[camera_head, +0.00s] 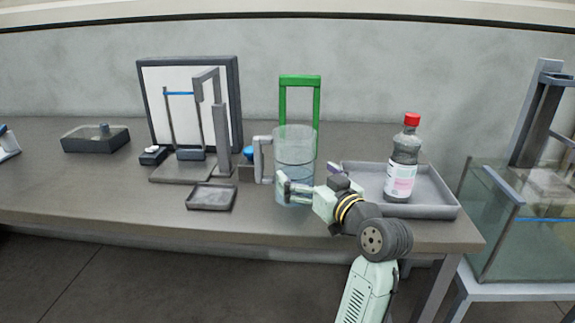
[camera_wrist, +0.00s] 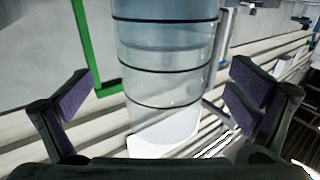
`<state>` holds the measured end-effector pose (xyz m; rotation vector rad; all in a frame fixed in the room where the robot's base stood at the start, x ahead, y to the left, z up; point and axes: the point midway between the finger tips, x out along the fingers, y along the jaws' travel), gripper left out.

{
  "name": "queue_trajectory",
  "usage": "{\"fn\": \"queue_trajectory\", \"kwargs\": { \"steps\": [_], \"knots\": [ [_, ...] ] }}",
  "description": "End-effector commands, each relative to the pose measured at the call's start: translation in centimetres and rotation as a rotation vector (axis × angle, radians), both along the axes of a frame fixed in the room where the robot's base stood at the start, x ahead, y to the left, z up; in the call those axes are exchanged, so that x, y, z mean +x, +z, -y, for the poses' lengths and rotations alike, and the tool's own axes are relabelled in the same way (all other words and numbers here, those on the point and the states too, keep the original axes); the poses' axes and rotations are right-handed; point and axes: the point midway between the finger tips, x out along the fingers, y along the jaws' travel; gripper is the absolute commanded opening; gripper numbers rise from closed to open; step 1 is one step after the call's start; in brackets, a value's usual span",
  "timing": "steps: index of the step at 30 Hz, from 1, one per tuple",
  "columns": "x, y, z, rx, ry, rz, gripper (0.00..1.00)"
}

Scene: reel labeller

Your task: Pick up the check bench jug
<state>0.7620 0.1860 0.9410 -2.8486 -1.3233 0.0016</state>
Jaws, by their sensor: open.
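The check bench jug (camera_head: 294,150) is a clear cylinder with a grey handle on its left and bluish water low inside. It stands upright on the bench. In the wrist view the jug (camera_wrist: 165,65), with dark rings around it, fills the middle, its pale lip toward the bottom of the picture. My gripper (camera_head: 310,184) is at the jug's lower right front in the head view. In the wrist view my gripper (camera_wrist: 160,95) is open, a purple-padded finger on each side of the jug, with visible gaps. The fingers hold nothing.
A grey tray (camera_head: 432,205) with a red-capped bottle (camera_head: 402,160) stands close on the right. A green frame (camera_head: 283,98) rises behind the jug. A stand (camera_head: 221,130) and small tray (camera_head: 211,197) are left. A glass tank (camera_head: 510,215) is far right.

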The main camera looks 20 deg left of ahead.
Motion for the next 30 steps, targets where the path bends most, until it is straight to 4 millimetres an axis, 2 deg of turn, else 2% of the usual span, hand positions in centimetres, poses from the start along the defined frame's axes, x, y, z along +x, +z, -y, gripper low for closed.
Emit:
{"fn": "queue_trajectory", "kwargs": {
  "steps": [8,12,21,30],
  "knots": [
    [1.7,0.9,-2.9,-0.001,0.003,-0.001,1.00],
    [2.8,0.7,-4.2,0.000,0.001,0.000,1.00],
    [3.2,0.5,-4.5,0.000,-0.001,0.001,1.00],
    [3.2,0.5,-4.5,-0.001,-0.001,0.001,0.81]
  ]
}}
